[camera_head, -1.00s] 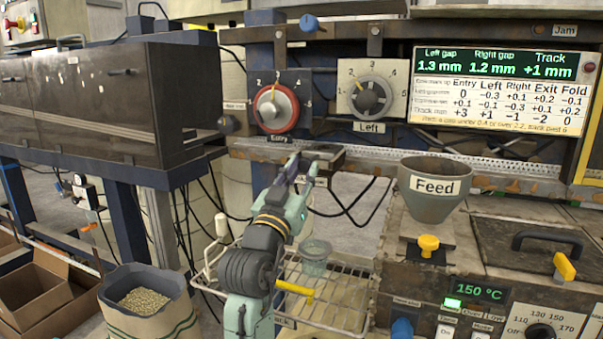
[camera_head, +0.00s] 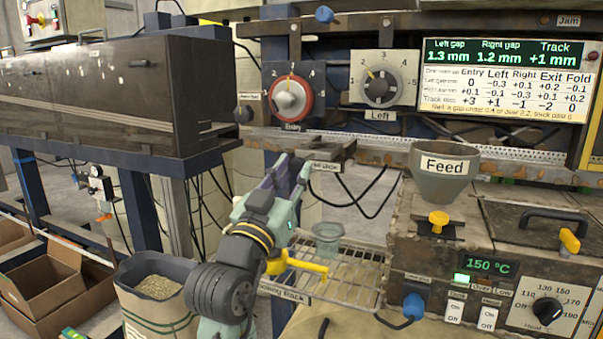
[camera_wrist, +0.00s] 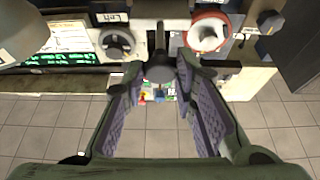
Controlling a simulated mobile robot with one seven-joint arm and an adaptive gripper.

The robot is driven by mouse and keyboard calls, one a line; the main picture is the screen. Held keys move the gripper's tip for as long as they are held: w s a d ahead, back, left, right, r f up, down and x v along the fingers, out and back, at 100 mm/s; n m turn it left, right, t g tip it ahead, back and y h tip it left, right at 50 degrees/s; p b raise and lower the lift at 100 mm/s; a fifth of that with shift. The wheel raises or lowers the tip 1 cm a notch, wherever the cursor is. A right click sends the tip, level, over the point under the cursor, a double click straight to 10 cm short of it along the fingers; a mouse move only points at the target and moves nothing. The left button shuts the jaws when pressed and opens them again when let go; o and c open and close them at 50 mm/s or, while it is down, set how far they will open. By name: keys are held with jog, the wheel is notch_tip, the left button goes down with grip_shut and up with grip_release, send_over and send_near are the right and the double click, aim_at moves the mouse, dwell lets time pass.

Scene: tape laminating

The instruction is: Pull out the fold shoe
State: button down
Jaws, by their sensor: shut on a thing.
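The fold shoe is a dark piece (camera_wrist: 160,66) with a rounded end, seen between my finger pads in the wrist view. My gripper (camera_head: 289,168) is shut on it, in front of and just below the metal rail under the Entry dial. The purple-grey pads stand either side of the dark piece in the wrist view. In the head view my fingers hide most of what they hold. A dark block (camera_head: 325,148) sits on the rail just right of my fingertips, above a partly covered white label (camera_head: 325,167).
The wire rack (camera_head: 350,272) with a clear cup (camera_head: 328,238) is below and right of my gripper. The feed hopper (camera_head: 443,178) and heater box (camera_head: 470,255) stand at right. A bin of pellets (camera_head: 155,283) and cardboard boxes (camera_head: 45,275) are at lower left. Black cables hang below the rail.

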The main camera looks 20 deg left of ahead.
jog(key=shift+s, duration=0.1)
jog(key=c, duration=1.3)
grip_release()
jog(key=v, duration=1.2)
